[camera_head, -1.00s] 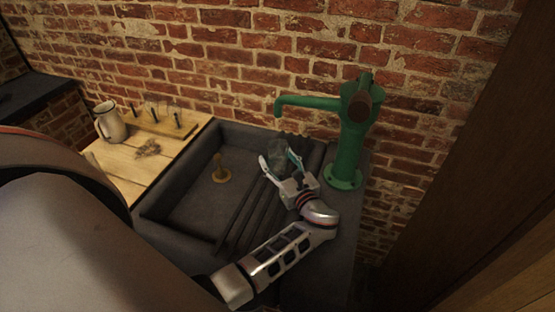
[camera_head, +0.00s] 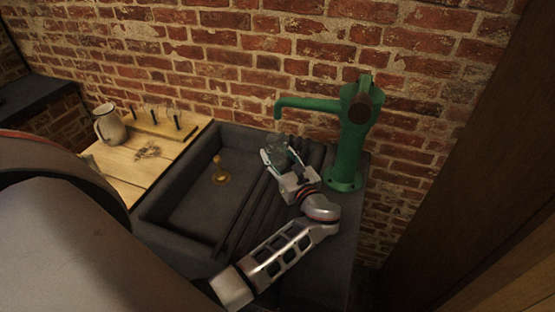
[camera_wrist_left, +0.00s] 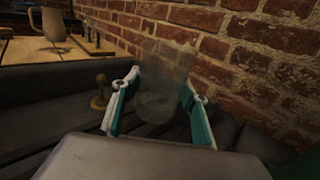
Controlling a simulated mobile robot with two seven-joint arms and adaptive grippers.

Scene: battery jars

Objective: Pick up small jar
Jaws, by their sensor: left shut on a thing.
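The small jar (camera_wrist_left: 165,82) is clear glass and faint against the bricks. In the left wrist view it stands roughly upright between the two teal-lined fingers of my left gripper (camera_wrist_left: 158,108). In the head view the jar (camera_head: 277,148) shows at the fingertips of my left gripper (camera_head: 281,160), over the ribbed right side of the sink. The fingers are shut on the jar. I cannot tell whether the jar's base touches the ribs. My right gripper is in neither view.
A green pump (camera_head: 352,140) stands close right of the gripper, its spout reaching left above the sink (camera_head: 187,203). A brass plug (camera_head: 220,170) stands in the basin. A wooden counter at left holds a pitcher (camera_head: 108,124) and a wooden rack (camera_head: 165,128). A brick wall stands behind.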

